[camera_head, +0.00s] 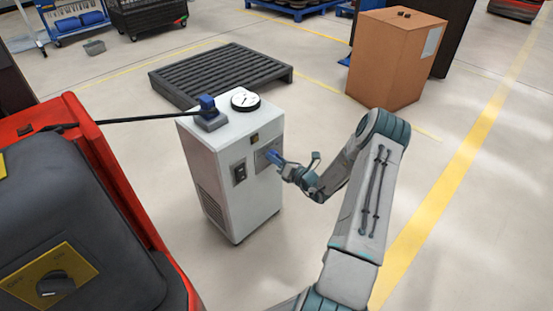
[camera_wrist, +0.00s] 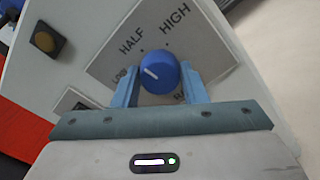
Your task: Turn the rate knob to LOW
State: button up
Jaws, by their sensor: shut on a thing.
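The rate knob (camera_wrist: 159,73) is round and blue with a white pointer line. It sits on a grey label plate (camera_wrist: 105,66) marked LOW, HALF and HIGH; the lower-right word is partly hidden. The pointer line slants up and left, on the side of LOW; the exact alignment is hard to tell. My gripper (camera_wrist: 160,69) is shut on the knob, one blue finger on each side. In the head view my gripper (camera_head: 274,157) reaches from the right to the front of the white cabinet (camera_head: 214,160). The knob is too small there to read.
A red machine (camera_head: 118,170) stands left. A pallet (camera_head: 220,73) lies behind; a cardboard box (camera_head: 390,62) stands back right.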

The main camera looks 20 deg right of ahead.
jog(key=n, duration=1)
jog(key=shift+d+f+n+p, duration=0.1)
jog(key=shift+f+n+p, duration=0.05)
jog(key=shift+n+p, duration=0.25)
dwell(0.4)
jog(key=o, duration=1)
jog(key=shift+c, duration=0.2)
jog(key=p+v, duration=0.3)
jog(key=v, duration=1.1)
jog(key=shift+r, duration=0.2)
